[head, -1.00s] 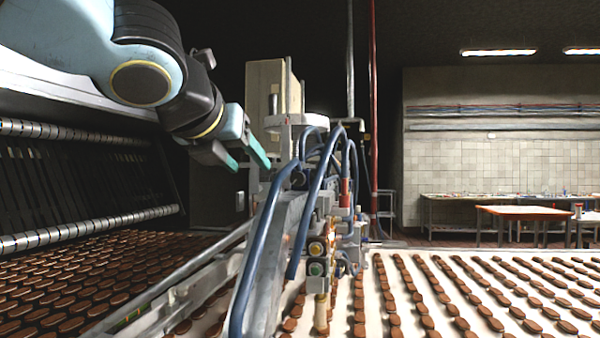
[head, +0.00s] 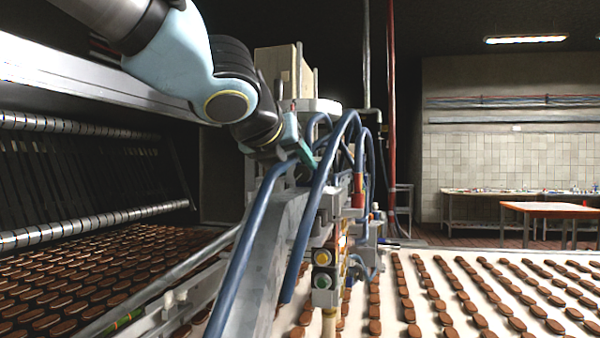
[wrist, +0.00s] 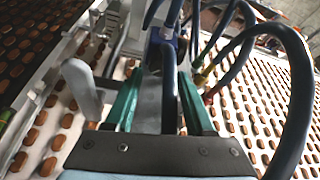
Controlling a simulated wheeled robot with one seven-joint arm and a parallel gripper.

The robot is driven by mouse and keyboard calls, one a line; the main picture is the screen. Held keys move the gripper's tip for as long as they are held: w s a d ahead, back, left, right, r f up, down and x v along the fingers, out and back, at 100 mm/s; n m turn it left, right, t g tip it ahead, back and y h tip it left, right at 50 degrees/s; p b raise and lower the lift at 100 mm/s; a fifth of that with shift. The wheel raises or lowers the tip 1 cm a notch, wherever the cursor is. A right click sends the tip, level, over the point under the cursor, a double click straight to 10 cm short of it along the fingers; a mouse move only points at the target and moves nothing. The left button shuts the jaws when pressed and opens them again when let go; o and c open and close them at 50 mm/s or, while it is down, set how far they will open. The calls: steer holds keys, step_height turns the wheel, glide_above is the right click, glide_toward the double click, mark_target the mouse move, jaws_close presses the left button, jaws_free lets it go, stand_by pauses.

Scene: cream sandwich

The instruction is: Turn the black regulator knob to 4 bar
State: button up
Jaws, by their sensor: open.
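My gripper (head: 303,152) is at the top of the depositor machine (head: 268,225), beside its blue hoses. In the wrist view my gripper (wrist: 160,88) has its two green fingers apart. A grey machine beam and a dark blue hose (wrist: 168,75) show in the gap between them, and nothing is clearly gripped. A small dark round part (head: 303,175) sits just below the fingers in the head view; I cannot tell whether it is the black regulator knob. No scale or pressure reading is legible. Hoses and the fingers hide part of this area.
Thick blue hoses (head: 325,175) arch close to the right of my gripper. Push buttons (head: 322,270) sit lower on the machine. Conveyors with brown biscuits (head: 480,300) run on both sides. A red vertical pipe (head: 391,120) and a table (head: 550,208) stand further back.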

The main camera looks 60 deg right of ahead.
mark_target(301, 172)
steer(key=shift+x, duration=1.7)
jaws_close()
